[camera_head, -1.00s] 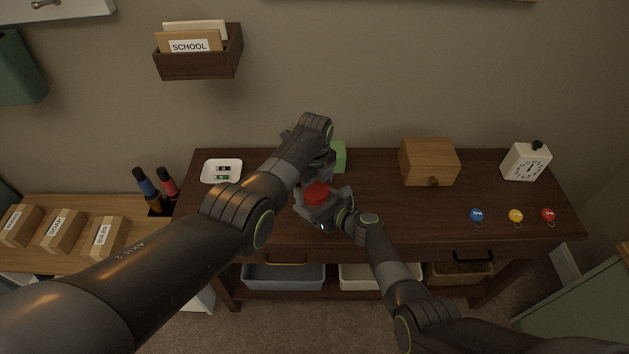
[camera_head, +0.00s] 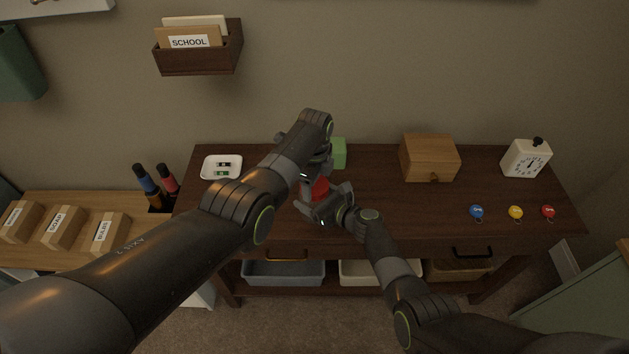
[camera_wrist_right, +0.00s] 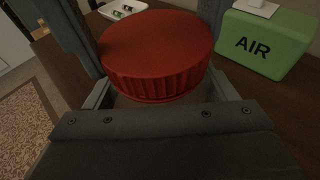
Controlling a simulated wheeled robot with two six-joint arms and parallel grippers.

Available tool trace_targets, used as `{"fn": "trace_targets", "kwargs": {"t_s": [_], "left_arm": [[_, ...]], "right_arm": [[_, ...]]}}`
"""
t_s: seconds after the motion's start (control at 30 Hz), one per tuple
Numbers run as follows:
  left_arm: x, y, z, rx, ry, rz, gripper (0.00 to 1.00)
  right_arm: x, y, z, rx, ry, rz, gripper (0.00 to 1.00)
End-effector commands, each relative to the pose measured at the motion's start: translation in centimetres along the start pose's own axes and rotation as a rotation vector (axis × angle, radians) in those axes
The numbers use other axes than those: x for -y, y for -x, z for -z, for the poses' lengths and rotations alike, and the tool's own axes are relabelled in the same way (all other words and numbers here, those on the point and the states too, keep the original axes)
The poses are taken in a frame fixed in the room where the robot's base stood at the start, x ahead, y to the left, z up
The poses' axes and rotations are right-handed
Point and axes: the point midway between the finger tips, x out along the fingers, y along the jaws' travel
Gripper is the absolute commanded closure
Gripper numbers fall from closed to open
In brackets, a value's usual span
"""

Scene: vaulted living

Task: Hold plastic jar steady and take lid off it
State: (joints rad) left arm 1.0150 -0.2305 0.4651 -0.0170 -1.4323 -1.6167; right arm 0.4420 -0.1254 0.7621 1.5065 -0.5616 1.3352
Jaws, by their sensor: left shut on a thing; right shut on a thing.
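The plastic jar has a broad, ribbed red lid (camera_head: 320,188), which fills the middle of the right wrist view (camera_wrist_right: 157,50). Only a thin brownish strip of the jar (camera_wrist_right: 160,98) shows under the lid; the rest is hidden. My left gripper (camera_head: 316,172) comes down from behind, and its grey fingers stand on both sides of the lid, shut on it. My right gripper (camera_head: 325,203) reaches in from the front, lower down. Its fingers are shut around the jar just below the lid.
A green AIR block (camera_head: 339,153) stands close behind the grippers. A white tray (camera_head: 208,172) lies left.

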Motion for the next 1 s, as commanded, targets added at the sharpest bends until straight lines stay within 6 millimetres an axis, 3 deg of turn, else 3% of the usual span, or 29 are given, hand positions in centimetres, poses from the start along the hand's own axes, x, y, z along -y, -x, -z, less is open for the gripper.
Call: {"fn": "trace_targets", "kwargs": {"t_s": [0.3,0.73,0.77,0.9,1.0], "left_arm": [[0.01,0.03,0.02,0.000,0.449,0.001,0.59],[0.01,0.04,0.04,0.000,0.535,0.001,0.59],[0.01,0.04,0.04,0.000,0.535,0.001,0.31],[0.00,0.03,0.04,0.000,0.534,0.000,0.12],[-0.04,0.01,0.09,-0.001,0.533,-0.002,0.10]], "right_arm": [[-0.05,0.00,0.06,-0.001,-0.001,-0.001,0.85],[-0.05,0.00,0.05,-0.001,-0.001,-0.001,0.85],[-0.05,0.00,0.05,-0.001,-0.001,-0.001,0.85],[-0.05,-0.01,0.05,-0.001,-0.001,-0.001,0.85],[-0.03,0.00,0.06,-0.001,-0.001,0.000,0.85]]}}
